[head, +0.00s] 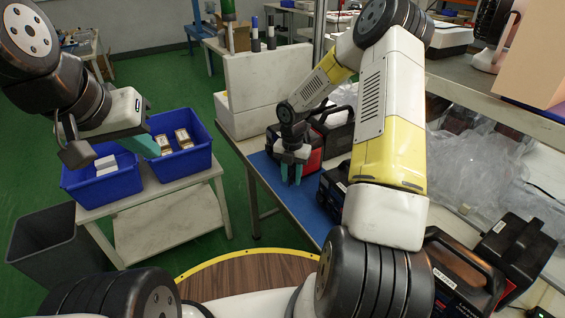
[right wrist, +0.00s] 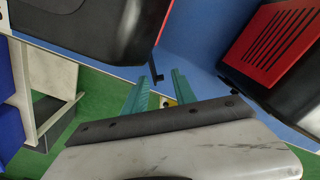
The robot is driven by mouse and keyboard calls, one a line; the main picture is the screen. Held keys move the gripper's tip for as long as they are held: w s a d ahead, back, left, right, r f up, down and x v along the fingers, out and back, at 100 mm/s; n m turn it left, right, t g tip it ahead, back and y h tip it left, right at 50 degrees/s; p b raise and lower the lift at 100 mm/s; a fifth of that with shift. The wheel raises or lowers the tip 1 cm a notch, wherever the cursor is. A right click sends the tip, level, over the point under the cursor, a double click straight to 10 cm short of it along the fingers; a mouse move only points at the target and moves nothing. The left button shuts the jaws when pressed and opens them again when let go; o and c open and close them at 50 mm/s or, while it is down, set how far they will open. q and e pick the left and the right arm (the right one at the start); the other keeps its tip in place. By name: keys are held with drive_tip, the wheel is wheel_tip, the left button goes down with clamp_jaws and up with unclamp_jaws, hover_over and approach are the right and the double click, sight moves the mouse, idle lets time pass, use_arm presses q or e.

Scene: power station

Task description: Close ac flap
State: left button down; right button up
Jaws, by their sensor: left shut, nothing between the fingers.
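A black power station (head: 333,190) stands on the blue mat of the side table, partly behind my right arm. In the right wrist view a black station body (right wrist: 100,25) fills the upper left. A thin black flap (right wrist: 156,66) sticks out from its edge, standing away from the body. My right gripper (head: 291,172) points down beside the stations. Its teal fingers (right wrist: 160,82) are apart with an empty gap, and the flap's end lies just beyond that gap; contact cannot be told. My left gripper (head: 142,146) is shut and empty above the blue bins.
A red and black power station (head: 312,152) stands behind on the blue mat (head: 268,168); it also shows in the right wrist view (right wrist: 285,40). Blue bins (head: 105,190) sit on a stand at left. More black stations (head: 455,275) and plastic wrap (head: 475,165) lie at right.

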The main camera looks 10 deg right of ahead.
drive_tip(key=shift+f, duration=0.3)
clamp_jaws()
drive_tip(key=shift+a+m, duration=0.1)
drive_tip(key=shift+m, duration=0.2)
idle(0.4)
drive_tip(key=m, duration=0.2)
drive_tip(key=w+a+m, duration=0.1)
drive_tip(key=m, duration=0.1)
drive_tip(key=shift+a, duration=0.2)
drive_tip(key=m, duration=0.2)
drive_tip(key=w+m, duration=0.1)
drive_tip(key=m, duration=0.1)
drive_tip(key=w+a+m, duration=0.1)
drive_tip(key=m, duration=0.1)
idle(0.4)
